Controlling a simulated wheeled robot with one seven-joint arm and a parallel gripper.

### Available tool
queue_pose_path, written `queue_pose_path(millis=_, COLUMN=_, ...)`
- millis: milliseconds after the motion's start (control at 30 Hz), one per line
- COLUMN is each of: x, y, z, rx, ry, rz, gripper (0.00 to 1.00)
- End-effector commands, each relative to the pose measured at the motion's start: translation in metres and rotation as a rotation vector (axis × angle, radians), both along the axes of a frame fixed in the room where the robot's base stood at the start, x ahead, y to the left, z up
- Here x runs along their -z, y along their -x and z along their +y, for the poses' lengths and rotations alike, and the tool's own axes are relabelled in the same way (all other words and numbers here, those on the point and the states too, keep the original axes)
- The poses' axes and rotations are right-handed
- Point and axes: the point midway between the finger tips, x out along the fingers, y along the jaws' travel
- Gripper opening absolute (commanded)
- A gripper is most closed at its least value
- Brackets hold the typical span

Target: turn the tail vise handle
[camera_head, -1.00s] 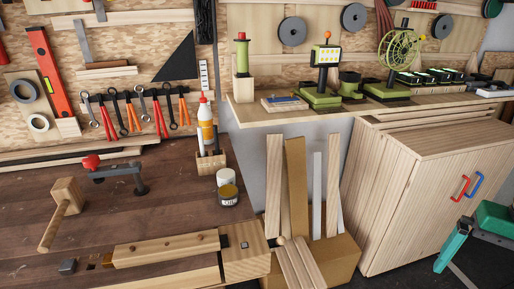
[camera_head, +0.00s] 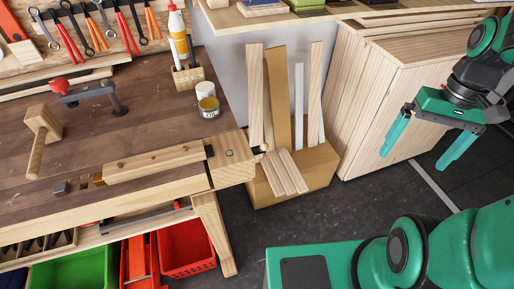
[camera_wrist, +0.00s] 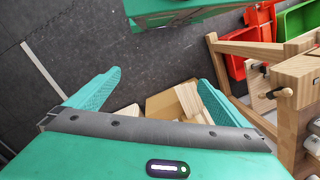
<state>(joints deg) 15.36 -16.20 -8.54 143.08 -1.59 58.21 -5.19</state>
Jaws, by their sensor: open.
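The tail vise (camera_head: 232,160) is the wooden block at the right end of the workbench (camera_head: 150,110). Its handle (camera_head: 263,149) shows only as a small piece at the block's right face. In the wrist view a short wooden handle (camera_wrist: 280,93) with a dark end sticks out from the bench end, at the right. My gripper (camera_head: 428,145) is open and empty, well to the right of the bench and in front of the cabinet. In the wrist view the two green fingers of my gripper (camera_wrist: 160,80) are spread wide, and the handle lies to their right, apart from them.
A cardboard box (camera_head: 295,178) with upright wooden boards stands on the floor just right of the vise. A wooden cabinet (camera_head: 400,110) stands behind my gripper. Red (camera_head: 185,250) and green (camera_head: 75,270) bins sit under the bench. Dark floor lies free between box and arm.

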Motion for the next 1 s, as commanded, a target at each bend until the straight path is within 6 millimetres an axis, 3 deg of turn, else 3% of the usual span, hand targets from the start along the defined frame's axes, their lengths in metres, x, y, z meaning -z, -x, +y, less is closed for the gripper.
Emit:
queue_pose_path(millis=400, x=0.062, y=-0.079, z=0.059, rx=-0.377, ry=-0.28, rz=0.052, gripper=1.0)
queue_pose_path(millis=700, x=0.106, y=-0.116, z=0.113, rx=-0.595, ry=-0.565, rz=0.019, gripper=1.0)
queue_pose_path(millis=1000, x=0.136, y=-0.141, z=0.169, rx=-0.749, ry=-0.896, rz=-0.093, gripper=1.0)
